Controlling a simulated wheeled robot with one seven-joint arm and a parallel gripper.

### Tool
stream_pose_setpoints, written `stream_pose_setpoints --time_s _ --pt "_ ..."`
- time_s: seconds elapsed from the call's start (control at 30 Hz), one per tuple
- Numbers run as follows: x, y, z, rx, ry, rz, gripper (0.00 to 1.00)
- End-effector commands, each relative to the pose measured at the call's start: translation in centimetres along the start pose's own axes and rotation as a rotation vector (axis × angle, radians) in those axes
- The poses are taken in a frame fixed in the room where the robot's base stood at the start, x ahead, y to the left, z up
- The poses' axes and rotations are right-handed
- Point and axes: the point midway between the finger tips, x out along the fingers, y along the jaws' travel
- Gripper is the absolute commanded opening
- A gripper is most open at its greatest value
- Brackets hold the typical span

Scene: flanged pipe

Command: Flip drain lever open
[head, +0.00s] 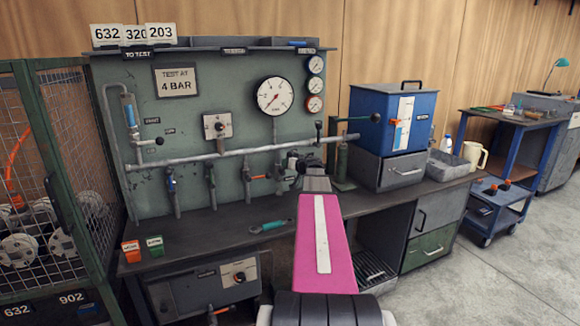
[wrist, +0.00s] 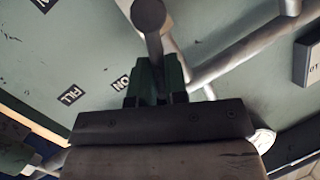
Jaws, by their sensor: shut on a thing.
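My gripper (head: 300,162) reaches the pipework on the green test panel, right of the large gauge; its fingertips are mostly hidden in the head view. In the wrist view my gripper (wrist: 157,88) is shut on a lever with a dark round knob (wrist: 148,14). The lever's stem runs down between the dark green fingers, and the knob sticks out beyond them. I cannot read a drain label by this lever.
Labels (wrist: 72,95) and a grey pipe (wrist: 245,45) lie close around my gripper. A large gauge (head: 275,96) is to the left, a blue cabinet (head: 388,118) to the right. A teal tool (head: 270,227) lies on the bench (head: 215,232).

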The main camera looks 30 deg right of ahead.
Motion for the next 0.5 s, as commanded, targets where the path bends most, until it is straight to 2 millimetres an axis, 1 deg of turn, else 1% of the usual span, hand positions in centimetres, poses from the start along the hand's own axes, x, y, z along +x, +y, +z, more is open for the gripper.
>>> stream_pose_setpoints --time_s 0.03,0.2,0.5 --pt "0.0 -0.4 0.1 -0.042 -0.010 0.012 0.00" --pt "0.1 -1.1 0.1 -0.170 -0.037 0.053 0.00" --pt "0.4 -1.9 0.2 -0.327 -0.069 0.103 0.00"
